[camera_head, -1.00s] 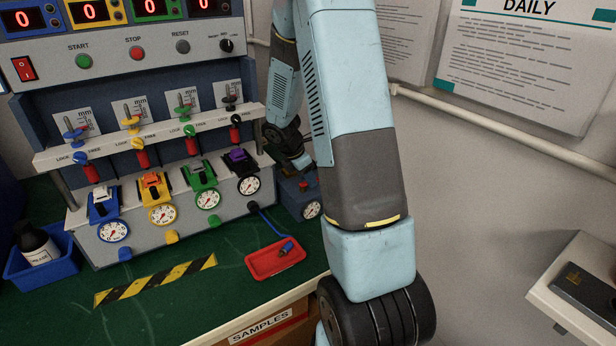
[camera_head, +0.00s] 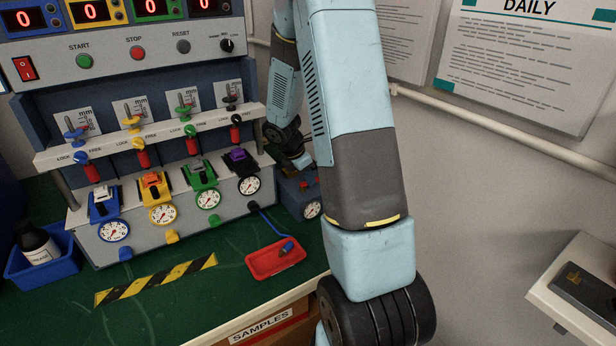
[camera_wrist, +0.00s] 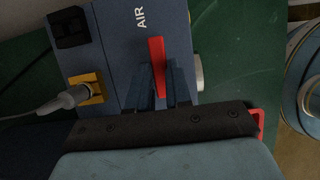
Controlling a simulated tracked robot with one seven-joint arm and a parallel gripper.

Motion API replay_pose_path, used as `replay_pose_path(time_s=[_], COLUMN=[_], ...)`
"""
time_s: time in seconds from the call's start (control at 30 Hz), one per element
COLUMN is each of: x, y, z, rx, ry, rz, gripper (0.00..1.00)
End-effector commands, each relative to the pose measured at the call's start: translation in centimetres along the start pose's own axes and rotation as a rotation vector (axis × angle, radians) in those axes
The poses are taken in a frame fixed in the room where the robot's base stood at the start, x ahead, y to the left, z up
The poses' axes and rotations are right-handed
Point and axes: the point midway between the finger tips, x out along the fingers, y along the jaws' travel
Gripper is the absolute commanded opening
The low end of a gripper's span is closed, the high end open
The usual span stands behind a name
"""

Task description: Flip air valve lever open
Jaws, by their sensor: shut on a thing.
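The air valve box (camera_wrist: 135,25) is blue-grey and marked AIR in the wrist view. Its red lever (camera_wrist: 157,55) stands along the picture's height, beside the lettering. My gripper (camera_wrist: 161,82) is shut on the lever, with its dark fingers on either side of the lower part. The lever's far end stays visible above the fingers. In the head view the box (camera_head: 291,197) sits at the right end of the test machine. My arm hides part of it, and the grip cannot be made out there.
A yellow fitting (camera_wrist: 88,87) with a grey hose plug is on the box's left side. The test machine (camera_head: 150,215) stands left of the box. A red tray (camera_head: 262,266) with a blue-cabled probe lies in front. Green bench top surrounds the box.

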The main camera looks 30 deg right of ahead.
Motion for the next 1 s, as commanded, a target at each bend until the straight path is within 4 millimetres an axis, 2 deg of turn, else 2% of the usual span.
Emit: replay_pose_path(time_s=[0.37,1.0], x=[-0.13,-0.26], y=[-0.06,-0.81], z=[0.03,-0.35], rx=[0.17,0.727], ry=[-0.002,0.0], rz=[-0.067,-0.296], gripper=[0.0,0.0])
